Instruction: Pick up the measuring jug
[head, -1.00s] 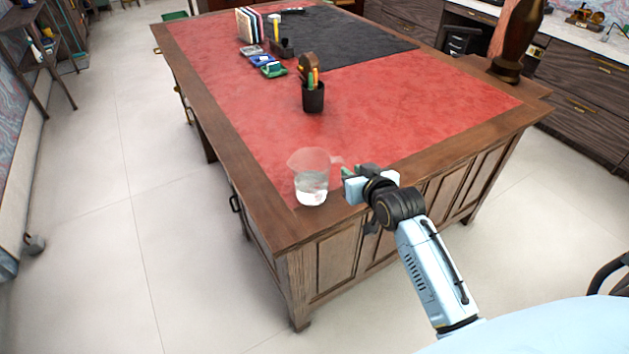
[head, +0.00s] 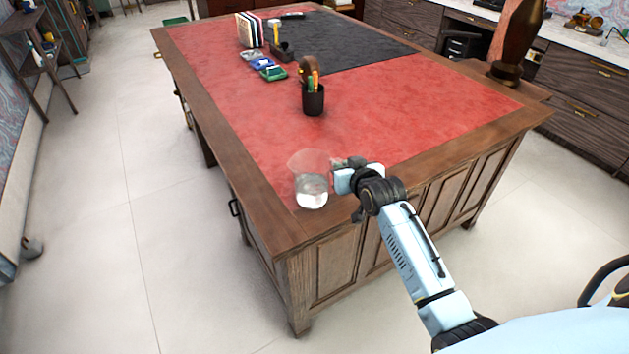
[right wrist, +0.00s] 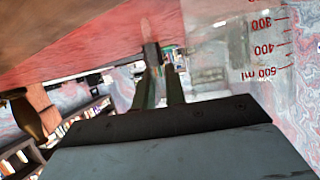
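The measuring jug (head: 312,190) is clear, with some pale liquid low in it. It stands upright on the desk near its front left corner, handle side to the right. In the right wrist view the jug's wall (right wrist: 262,48) with red volume marks fills the upper right. My right gripper (head: 338,166) is beside the jug at the handle side. Its two fingers (right wrist: 163,80) show a narrow gap between them. The clear handle is hard to make out, so I cannot tell whether it lies between the fingers. My left gripper is not in view.
The desk (head: 400,125) has a red leather top and wooden border. A black pen cup (head: 313,100) stands behind the jug. Small blue and green boxes (head: 266,68), books (head: 248,30) and a dark statue (head: 513,50) are farther back. The red surface around the jug is clear.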

